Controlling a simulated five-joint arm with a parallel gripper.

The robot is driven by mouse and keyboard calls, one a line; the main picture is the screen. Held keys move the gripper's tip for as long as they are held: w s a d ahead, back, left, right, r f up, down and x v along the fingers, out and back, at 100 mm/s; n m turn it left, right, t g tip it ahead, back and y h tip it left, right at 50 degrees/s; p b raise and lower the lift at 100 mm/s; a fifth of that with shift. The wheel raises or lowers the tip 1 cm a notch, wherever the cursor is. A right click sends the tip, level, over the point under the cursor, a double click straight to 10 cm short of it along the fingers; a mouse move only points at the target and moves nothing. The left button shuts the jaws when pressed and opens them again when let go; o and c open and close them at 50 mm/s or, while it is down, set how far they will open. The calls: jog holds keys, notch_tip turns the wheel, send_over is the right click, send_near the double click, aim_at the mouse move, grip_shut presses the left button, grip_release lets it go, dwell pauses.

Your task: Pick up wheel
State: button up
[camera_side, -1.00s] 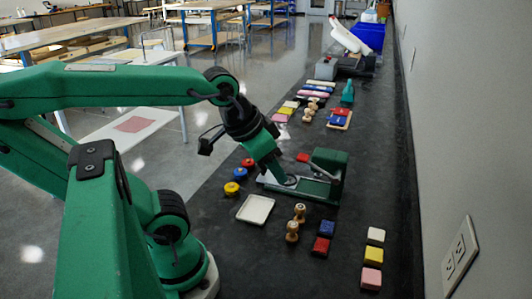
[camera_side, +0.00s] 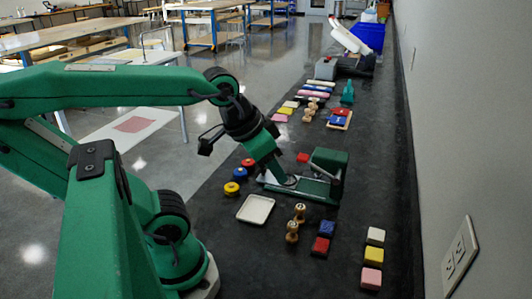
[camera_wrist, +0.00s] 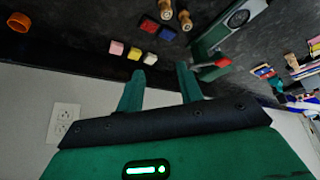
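My gripper (camera_wrist: 159,68) is open in the wrist view, its two green fingers apart with nothing between them. In the side view its tip is hard to tell from the green machine behind it. Three small round wheel-like discs lie on the dark bench left of the machine in the side view: red (camera_side: 248,162), blue (camera_side: 240,173) and yellow (camera_side: 231,189). I cannot tell which one is the wheel. My gripper is to the right of them. I cannot make them out in the wrist view.
The green machine (camera_side: 327,168) stands beside my gripper. A white tray (camera_side: 243,212), wooden pegs (camera_side: 292,237) and a red block (camera_side: 321,246) lie nearer. Several coloured blocks run along the wall side.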

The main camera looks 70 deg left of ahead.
jog(key=o, duration=0.7)
jog(key=shift+w+a, duration=0.1)
